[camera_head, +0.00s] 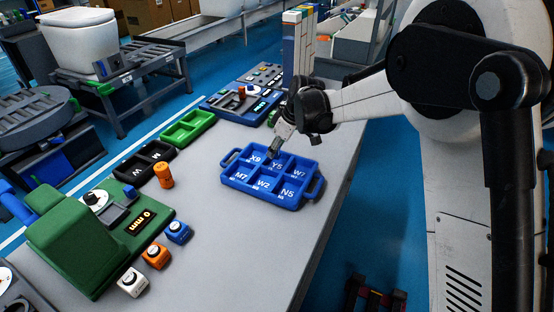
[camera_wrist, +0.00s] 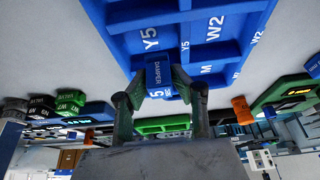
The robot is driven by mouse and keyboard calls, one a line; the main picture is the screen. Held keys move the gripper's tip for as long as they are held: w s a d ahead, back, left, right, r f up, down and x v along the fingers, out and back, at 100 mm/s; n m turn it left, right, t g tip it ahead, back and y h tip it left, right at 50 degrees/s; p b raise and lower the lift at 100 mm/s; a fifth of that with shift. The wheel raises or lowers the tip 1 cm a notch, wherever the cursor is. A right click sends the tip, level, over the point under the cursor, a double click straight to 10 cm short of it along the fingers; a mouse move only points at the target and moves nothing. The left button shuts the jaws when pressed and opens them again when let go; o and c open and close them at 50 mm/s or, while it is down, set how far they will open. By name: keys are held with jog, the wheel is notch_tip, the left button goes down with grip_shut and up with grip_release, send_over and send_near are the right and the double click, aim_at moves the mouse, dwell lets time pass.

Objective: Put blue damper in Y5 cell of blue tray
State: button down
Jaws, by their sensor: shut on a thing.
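The blue tray (camera_head: 234,181) lies on the grey table in the head view, with cells in two rows. X9, Y5 and a partly legible W cell are at the back; M7, W2 and N5 are in front. My gripper (camera_head: 273,154) is over the back row, near the X9 and Y5 labels. In the wrist view my gripper (camera_wrist: 160,92) is shut on the blue damper (camera_wrist: 158,72), a small block marked DAMPER. The tray (camera_wrist: 184,16) fills the top of that view, with the Y5 label close to the damper. I cannot tell whether the damper touches the tray.
A green tray (camera_head: 188,128) and a black tray (camera_head: 147,162) lie left of the blue one. An orange cylinder (camera_head: 163,176) stands nearby. Blue (camera_head: 178,232), orange (camera_head: 156,256) and white (camera_head: 132,282) blocks sit by a green device (camera_head: 85,240). The table in front of the blue tray is clear.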

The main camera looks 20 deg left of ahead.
aim_at(280, 154)
jog(key=shift+w+d+f, duration=0.2)
jog(key=shift+w+f, duration=0.15)
jog(key=shift+w, duration=0.1)
jog(key=shift+f, duration=1.95)
jog(key=shift+b, duration=0.3)
jog(key=shift+f, duration=0.2)
jog(key=c, duration=1.8)
grip_release()
jog(key=shift+o, duration=0.2)
jog(key=shift+r, duration=0.1)
jog(key=p+v, duration=0.1)
jog(key=v, duration=1.1)
jog(key=shift+r, duration=0.2)
